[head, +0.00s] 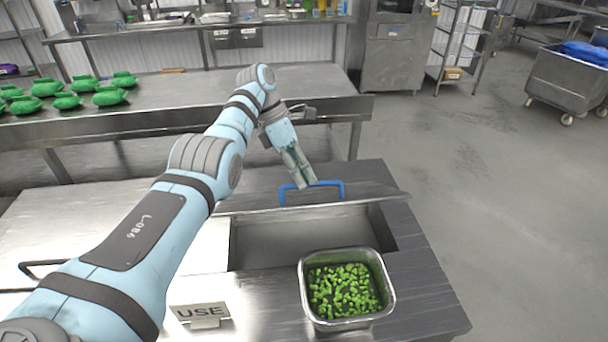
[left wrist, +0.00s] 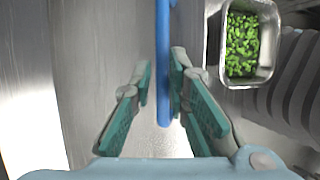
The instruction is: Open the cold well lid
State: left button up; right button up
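The cold well lid (head: 245,206) is a flat metal panel with a blue bar handle (head: 334,184) on it. Its near edge lies across the back of the opening, and the well interior (head: 300,237) shows in front of it. Whether the lid is tilted or slid back is hard to tell. My left gripper (head: 303,182) is at the handle. In the left wrist view the blue handle (left wrist: 163,60) runs between its spread teal-padded fingers, close to the right finger, with a gap on the left. My right gripper is not in view.
A metal pan of chopped green pieces (head: 345,290) stands at the well's near right. A "USE" sign (head: 201,311) is at the front left. Behind is a steel table (head: 200,105) with several green items.

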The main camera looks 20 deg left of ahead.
pick_arm(q)
jog(key=o, duration=0.3)
jog(key=shift+w+a+f, duration=0.15)
jog(key=shift+w+f, duration=0.05)
jog(key=shift+o, duration=0.2)
jog(key=shift+w+a+f, duration=0.2)
jog(key=shift+w+f, duration=0.05)
jog(key=shift+w, duration=0.15)
jog(key=shift+s+d+r, duration=0.15)
jog(key=shift+s, duration=0.1)
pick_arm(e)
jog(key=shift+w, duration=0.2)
pick_arm(q)
jog(key=shift+w, duration=0.1)
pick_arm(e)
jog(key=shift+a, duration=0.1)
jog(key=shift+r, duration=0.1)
